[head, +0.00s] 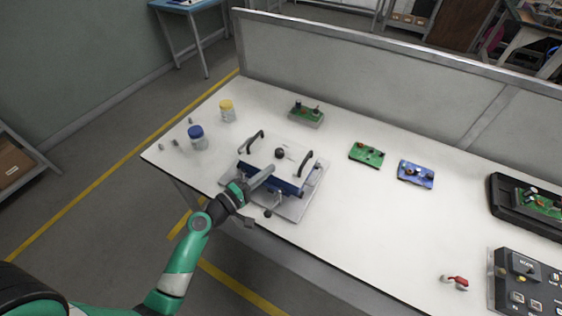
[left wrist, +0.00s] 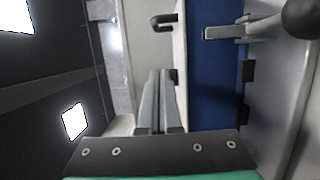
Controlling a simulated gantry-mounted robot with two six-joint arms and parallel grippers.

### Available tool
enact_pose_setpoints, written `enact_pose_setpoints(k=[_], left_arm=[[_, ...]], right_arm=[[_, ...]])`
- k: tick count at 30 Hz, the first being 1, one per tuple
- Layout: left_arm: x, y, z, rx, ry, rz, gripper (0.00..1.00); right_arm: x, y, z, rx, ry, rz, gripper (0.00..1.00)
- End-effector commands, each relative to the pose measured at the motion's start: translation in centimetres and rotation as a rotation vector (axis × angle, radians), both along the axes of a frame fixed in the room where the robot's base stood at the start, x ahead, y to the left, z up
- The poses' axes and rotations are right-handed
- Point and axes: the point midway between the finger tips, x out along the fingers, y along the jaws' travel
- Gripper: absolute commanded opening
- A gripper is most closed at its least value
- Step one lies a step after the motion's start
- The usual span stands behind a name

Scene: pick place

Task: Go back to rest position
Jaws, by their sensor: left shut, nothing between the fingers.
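My left arm comes in from the lower left of the head view. Its gripper (head: 264,175) is at the front of a white and blue fixture (head: 285,182) with black handles and a black knob on top. In the left wrist view the two grey fingers (left wrist: 158,85) are together with nothing between them. The fixture's blue side (left wrist: 215,75) fills the picture just right of the fingers. Whether the fingers touch the fixture I cannot tell. My right gripper is not in view.
Blue-capped (head: 197,138) and yellow-capped (head: 227,111) jars stand left on the white table (head: 345,235). Green (head: 367,154) and blue (head: 416,174) circuit boards lie to the right. A black tray (head: 500,208) and a control box (head: 505,287) are far right. A grey partition (head: 380,80) borders the back.

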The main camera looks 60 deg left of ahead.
Motion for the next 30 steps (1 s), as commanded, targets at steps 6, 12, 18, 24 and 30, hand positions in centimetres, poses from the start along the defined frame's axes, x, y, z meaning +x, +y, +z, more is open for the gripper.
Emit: enact_pose_setpoints(k=[6, 12, 18, 24, 30], left_arm=[[-3.0, -0.6, 0.0, 0.0, 0.0, 0.002, 0.0], [-3.3, -0.7, 0.1, 0.001, -0.002, 0.001, 0.0], [-3.3, -0.7, 0.0, 0.001, -0.001, 0.001, 0.0], [-1.0, -2.8, 2.3, 0.028, -0.033, -0.074, 0.0], [5.8, -9.0, 14.8, 0.221, -0.233, -0.262, 0.0]], right_arm=[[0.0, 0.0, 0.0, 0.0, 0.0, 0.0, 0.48], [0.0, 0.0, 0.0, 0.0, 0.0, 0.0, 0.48], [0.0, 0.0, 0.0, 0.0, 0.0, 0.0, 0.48], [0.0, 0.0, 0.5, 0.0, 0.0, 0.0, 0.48], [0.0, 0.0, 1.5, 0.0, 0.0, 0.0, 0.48]])
